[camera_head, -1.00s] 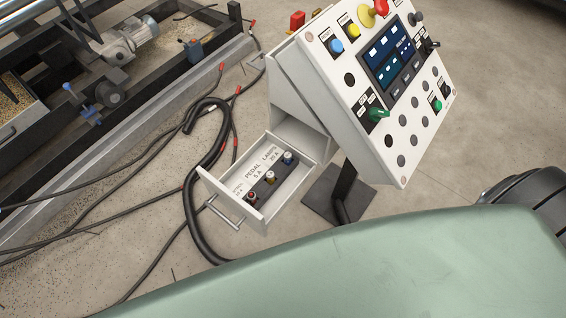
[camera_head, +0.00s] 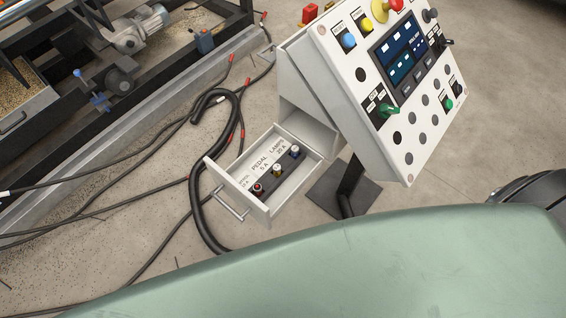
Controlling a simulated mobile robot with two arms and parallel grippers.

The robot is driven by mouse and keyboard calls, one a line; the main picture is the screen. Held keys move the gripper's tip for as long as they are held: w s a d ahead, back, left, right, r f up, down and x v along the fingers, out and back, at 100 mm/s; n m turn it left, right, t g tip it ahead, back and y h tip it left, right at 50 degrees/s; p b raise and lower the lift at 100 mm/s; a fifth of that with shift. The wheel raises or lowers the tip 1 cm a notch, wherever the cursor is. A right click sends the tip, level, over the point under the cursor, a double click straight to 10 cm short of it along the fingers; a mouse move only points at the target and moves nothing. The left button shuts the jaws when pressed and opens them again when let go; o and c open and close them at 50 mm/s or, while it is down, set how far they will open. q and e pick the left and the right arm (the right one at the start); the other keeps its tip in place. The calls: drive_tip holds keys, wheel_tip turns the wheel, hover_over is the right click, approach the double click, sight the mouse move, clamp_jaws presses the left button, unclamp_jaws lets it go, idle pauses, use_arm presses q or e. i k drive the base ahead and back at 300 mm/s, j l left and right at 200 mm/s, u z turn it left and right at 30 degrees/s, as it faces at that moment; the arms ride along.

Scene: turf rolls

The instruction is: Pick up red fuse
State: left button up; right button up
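The red fuse (camera_head: 258,188) sits in a dark holder strip (camera_head: 268,179) inside an open white drawer (camera_head: 246,204), at the end nearest the drawer's handle (camera_head: 231,206). Labels beside the strip read PEDAL 5 A and LAMPS 20 A; the one by the red fuse is too small to read surely. Neither of my grippers is in view.
The drawer comes out of a white control box (camera_head: 378,85) on a stand with a dark base plate (camera_head: 343,190). A large pale green surface (camera_head: 330,265) fills the foreground. Black cables (camera_head: 210,215) lie on the floor left of the drawer. Machinery (camera_head: 120,60) stands upper left.

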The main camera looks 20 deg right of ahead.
sight(257, 189)
drive_tip(key=k+j+z, duration=0.1)
drive_tip(key=j+z, duration=0.35)
drive_tip(key=k+j+z, duration=0.15)
drive_tip(key=z, duration=0.3)
drive_tip(key=k+j+z, duration=0.2)
drive_tip(key=z, duration=0.25)
drive_tip(key=j, duration=0.05)
